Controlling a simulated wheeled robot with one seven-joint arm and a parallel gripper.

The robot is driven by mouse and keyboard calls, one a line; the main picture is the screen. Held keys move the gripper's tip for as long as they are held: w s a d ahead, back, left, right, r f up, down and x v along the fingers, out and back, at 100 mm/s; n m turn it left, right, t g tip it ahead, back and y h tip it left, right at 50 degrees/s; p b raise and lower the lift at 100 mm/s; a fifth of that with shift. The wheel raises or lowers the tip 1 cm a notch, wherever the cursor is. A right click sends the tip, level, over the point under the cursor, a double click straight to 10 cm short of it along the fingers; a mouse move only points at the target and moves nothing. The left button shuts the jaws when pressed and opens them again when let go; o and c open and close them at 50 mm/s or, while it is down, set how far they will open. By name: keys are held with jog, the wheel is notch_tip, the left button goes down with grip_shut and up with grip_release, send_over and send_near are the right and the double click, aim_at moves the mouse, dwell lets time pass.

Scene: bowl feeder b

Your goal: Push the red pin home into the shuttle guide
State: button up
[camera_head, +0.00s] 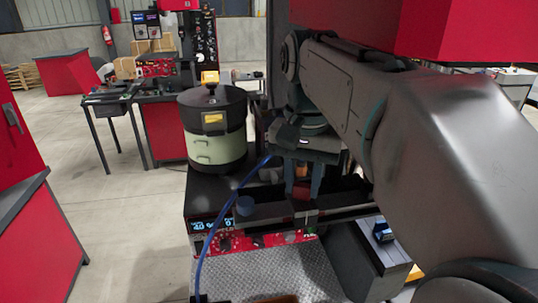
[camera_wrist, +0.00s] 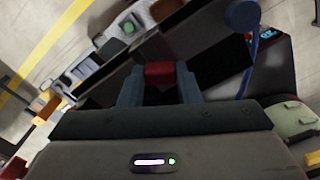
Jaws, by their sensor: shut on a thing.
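The red pin (camera_head: 302,190) shows as a small red block between the fingertips of my gripper (camera_head: 303,186), which is shut on it. In the wrist view the red pin (camera_wrist: 160,72) sits between the two blue-grey fingers of my gripper (camera_wrist: 160,88). A dark rail (camera_head: 262,213), which looks like the shuttle guide, runs across the front of the machine just below the fingertips. The fingers and the pin hide part of it. I cannot tell how deep the pin sits in it or whether it touches.
A round feeder bowl (camera_head: 214,135) stands on the machine to the left. A control panel (camera_head: 213,224) is below. My arm fills the right side.

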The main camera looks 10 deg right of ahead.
jog(key=o, duration=1)
jog(key=shift+r, duration=0.1)
